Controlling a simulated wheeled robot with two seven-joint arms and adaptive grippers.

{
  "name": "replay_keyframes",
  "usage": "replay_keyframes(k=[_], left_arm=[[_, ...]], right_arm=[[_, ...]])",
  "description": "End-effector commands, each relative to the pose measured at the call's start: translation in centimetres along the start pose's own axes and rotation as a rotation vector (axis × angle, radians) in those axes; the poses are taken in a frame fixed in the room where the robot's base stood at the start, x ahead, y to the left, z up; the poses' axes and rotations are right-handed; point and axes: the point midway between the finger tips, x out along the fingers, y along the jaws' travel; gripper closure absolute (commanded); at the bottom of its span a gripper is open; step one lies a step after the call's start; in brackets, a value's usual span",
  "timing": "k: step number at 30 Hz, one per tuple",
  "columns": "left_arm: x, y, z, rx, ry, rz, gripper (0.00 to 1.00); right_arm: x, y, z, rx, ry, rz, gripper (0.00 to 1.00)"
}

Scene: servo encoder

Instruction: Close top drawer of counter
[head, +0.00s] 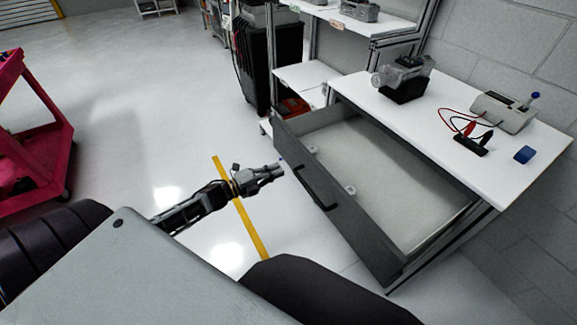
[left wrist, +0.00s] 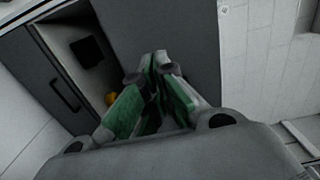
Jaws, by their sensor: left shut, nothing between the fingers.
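The counter (head: 445,125) has a white top and stands at the right in the head view. Its top drawer (head: 385,222) is pulled well out, with a dark grey front, a black bar handle (head: 317,188) and a pale, mostly empty inside. My left gripper (head: 280,172) is shut and empty, in front of the drawer front, left of the handle. It looks close to the front, but I cannot tell whether it touches. In the left wrist view the shut green-padded fingers (left wrist: 160,65) point at a grey panel. My right gripper does not show.
On the counter are a machine on a black base (head: 404,80), a meter with red and black leads (head: 505,110) and a blue block (head: 525,155). A red cart (head: 35,140) stands at the far left. Open floor lies between cart and counter.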

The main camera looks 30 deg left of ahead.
Motion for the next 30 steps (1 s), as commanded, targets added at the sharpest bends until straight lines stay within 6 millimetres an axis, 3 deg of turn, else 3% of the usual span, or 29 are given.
replay_keyframes(k=[18,30], left_arm=[[4.5,0.0,0.0,0.001,0.000,-0.001,1.00],[5.5,0.0,0.0,0.001,0.000,0.000,1.00]], right_arm=[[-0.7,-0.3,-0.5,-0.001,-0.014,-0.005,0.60],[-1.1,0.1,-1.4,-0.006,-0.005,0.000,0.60]])
